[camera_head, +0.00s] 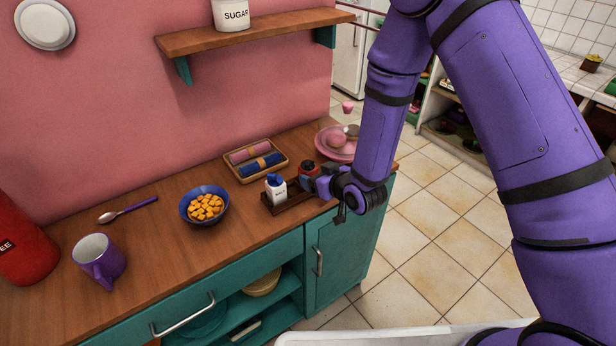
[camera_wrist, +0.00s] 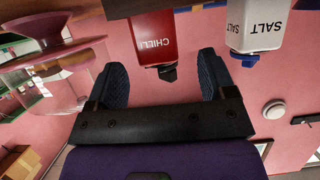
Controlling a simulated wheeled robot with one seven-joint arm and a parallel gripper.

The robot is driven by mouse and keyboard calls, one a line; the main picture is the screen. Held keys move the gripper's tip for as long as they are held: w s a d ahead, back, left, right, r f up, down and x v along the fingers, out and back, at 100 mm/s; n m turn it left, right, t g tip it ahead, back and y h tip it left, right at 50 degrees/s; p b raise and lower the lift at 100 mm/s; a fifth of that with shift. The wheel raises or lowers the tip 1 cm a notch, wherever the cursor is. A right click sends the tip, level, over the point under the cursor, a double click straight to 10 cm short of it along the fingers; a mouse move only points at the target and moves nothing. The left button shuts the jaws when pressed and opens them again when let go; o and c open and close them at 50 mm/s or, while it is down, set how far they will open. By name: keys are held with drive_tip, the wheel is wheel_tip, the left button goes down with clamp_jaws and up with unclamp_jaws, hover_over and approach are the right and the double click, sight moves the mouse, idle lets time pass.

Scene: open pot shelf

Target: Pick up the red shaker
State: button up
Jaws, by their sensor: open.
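The red shaker (camera_head: 307,168) stands in a small dark wooden caddy (camera_head: 292,203) near the right end of the counter, partly hidden by my gripper in the head view. In the wrist view, which is upside down, the red shaker (camera_wrist: 153,36) carries the label CHILLI and has a dark cap. My gripper (camera_wrist: 162,62) is open, with one finger on each side of the shaker's cap end. In the head view my gripper (camera_head: 318,180) reaches in from the right at shaker height.
A white salt shaker (camera_head: 276,189) with a blue cap stands left of the red one, close to one finger in the wrist view (camera_wrist: 256,28). A tray of rolled cloths (camera_head: 240,176), a blue bowl (camera_head: 204,204) and a pink plate (camera_head: 334,142) are nearby.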

sight(313, 173)
drive_tip(key=shift+x, duration=2.7)
drive_tip(key=shift+d, duration=0.15)
drive_tip(key=shift+c, duration=0.4)
drive_tip(key=c, duration=1)
